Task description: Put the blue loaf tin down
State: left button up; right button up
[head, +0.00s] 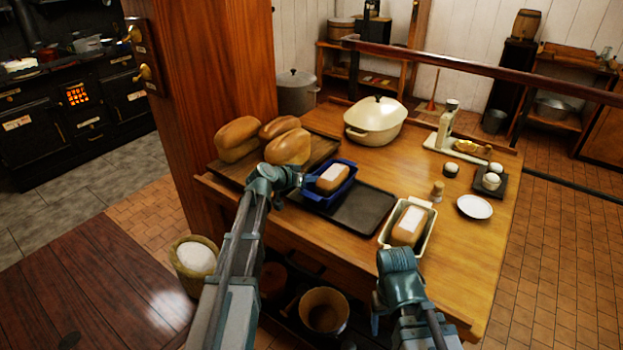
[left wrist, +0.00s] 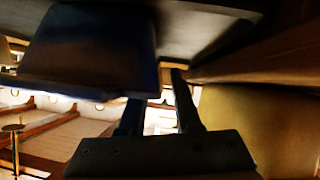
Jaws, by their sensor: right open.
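The blue loaf tin (head: 325,199) holds a pale-topped loaf (head: 332,178) and is over the left part of a dark flat tray (head: 365,212). I cannot tell whether its base touches the tray. My left gripper (head: 292,184) is at the tin's left end. In the left wrist view the tin's dark side (left wrist: 85,50) fills the upper left, and my left fingers (left wrist: 158,105) straddle its end wall, one fingertip hidden behind it. My right gripper (head: 377,318) is open and empty, in front of the table's near edge.
Several loaves (head: 288,147) sit on a board to the left of the tin. A cream loaf tin (head: 422,243) with bread stands right of the tray. A cream lidded pot (head: 375,122) is behind. A white plate (head: 474,207) lies right. The tray's right part is bare.

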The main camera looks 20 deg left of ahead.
pick_arm(q)
jog(key=shift+r, duration=0.2)
jog(key=p+v, duration=0.6)
jog(key=v, duration=0.6)
jog(key=shift+a, duration=0.1)
